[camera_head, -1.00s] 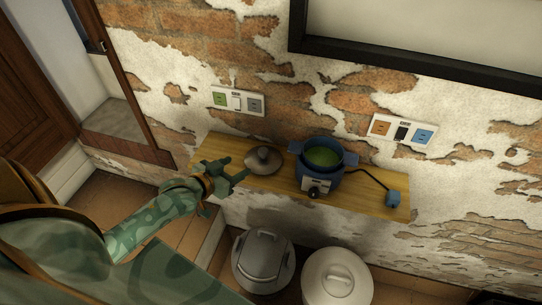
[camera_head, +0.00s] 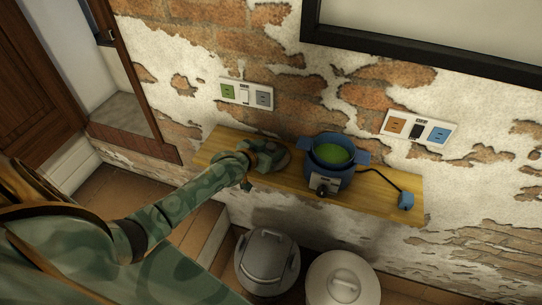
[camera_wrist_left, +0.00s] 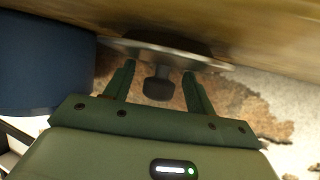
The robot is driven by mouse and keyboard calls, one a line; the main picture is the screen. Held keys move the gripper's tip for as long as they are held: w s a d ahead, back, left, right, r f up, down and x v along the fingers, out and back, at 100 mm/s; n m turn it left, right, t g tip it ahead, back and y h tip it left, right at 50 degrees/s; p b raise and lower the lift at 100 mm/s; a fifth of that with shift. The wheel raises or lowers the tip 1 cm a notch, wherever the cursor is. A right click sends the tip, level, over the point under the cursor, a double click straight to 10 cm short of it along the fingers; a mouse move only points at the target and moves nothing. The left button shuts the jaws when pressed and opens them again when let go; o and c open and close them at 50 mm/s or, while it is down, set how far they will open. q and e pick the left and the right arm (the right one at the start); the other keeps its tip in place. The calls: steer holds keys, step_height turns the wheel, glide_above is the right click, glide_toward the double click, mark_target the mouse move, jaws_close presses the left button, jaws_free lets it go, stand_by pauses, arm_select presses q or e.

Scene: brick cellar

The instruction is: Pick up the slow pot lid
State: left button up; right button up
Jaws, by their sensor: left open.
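My left gripper (camera_head: 272,157) is over the left part of the wooden shelf and mostly hides the slow pot lid in the head view. In the left wrist view, the lid (camera_wrist_left: 205,61) shows as a thin disc with a dark knob (camera_wrist_left: 158,90). The open fingers (camera_wrist_left: 157,72) stand on either side of the knob, with gaps visible beside it. The blue slow pot (camera_head: 325,179) stands on the shelf to the right of the gripper, with green contents inside. The pot also shows as a dark blue shape in the left wrist view (camera_wrist_left: 42,65). My right gripper is not in view.
The narrow wooden shelf (camera_head: 385,203) is fixed along the brick wall. A cord runs from the pot to a blue plug (camera_head: 405,201). Two socket panels (camera_head: 246,94) (camera_head: 418,129) are above. A grey bin (camera_head: 267,262) and a white bin (camera_head: 343,285) stand below.

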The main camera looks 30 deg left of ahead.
arm_select(q)
steer(key=shift+r, duration=0.1)
steer(key=c, duration=1.1)
